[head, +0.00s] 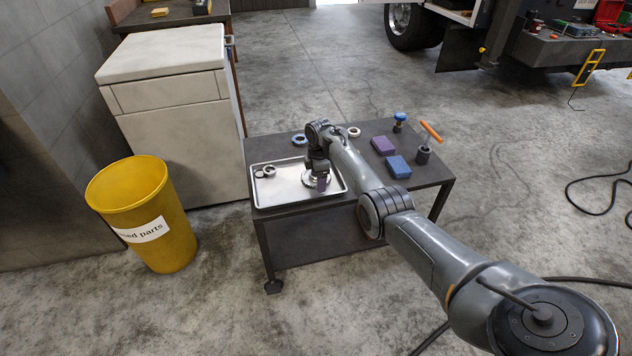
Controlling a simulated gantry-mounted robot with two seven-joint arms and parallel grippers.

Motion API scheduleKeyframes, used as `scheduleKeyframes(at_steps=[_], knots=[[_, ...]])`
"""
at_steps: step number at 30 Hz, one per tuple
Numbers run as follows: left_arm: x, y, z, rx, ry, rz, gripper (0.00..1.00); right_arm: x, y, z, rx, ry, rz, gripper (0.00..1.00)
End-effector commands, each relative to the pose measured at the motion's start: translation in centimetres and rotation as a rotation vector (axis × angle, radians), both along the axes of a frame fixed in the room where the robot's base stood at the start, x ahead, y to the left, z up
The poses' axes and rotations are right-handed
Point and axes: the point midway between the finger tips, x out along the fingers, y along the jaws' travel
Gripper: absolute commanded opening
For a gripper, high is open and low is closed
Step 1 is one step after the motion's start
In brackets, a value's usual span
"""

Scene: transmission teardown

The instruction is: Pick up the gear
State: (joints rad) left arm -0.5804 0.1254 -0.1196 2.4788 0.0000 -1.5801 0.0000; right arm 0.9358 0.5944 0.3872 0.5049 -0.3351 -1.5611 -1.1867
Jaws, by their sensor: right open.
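A metallic gear (309,180) lies in the silver tray (283,199) on the dark cart, partly hidden by my right gripper. My right gripper (321,186) points down at the gear from above, at the tray's right side. Its jaws are open; whether they touch the gear cannot be told at this size. Small ring-shaped parts (269,171) lie in the tray's left part. My left gripper is not in the view.
The cart top (431,176) also carries a blue ring (299,139), a pale ring (354,132), a purple block (383,146), a blue block (398,167) and an orange-handled tool (430,132). A yellow bin (178,238) stands left of the cart.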

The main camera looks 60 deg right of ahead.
Motion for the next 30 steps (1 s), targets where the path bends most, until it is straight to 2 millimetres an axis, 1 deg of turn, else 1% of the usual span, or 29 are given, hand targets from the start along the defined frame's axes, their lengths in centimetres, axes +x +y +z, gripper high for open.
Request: scheduleKeyframes(at_steps=[5,8,18,19,30], knots=[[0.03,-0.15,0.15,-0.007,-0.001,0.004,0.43,0.00,0.00,0.09,0.000,0.000,0.000,0.69],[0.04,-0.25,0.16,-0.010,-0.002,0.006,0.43,0.00,0.00,0.09,0.000,0.000,0.000,0.55],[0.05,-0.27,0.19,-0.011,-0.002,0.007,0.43,-0.01,0.01,0.08,0.000,0.000,0.001,0.03],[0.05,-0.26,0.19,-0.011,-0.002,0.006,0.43,-0.01,0.00,0.08,0.001,0.001,0.001,0.00],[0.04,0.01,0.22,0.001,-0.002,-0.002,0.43,0.05,-0.07,0.30,-0.001,-0.003,0.000,0.00]])
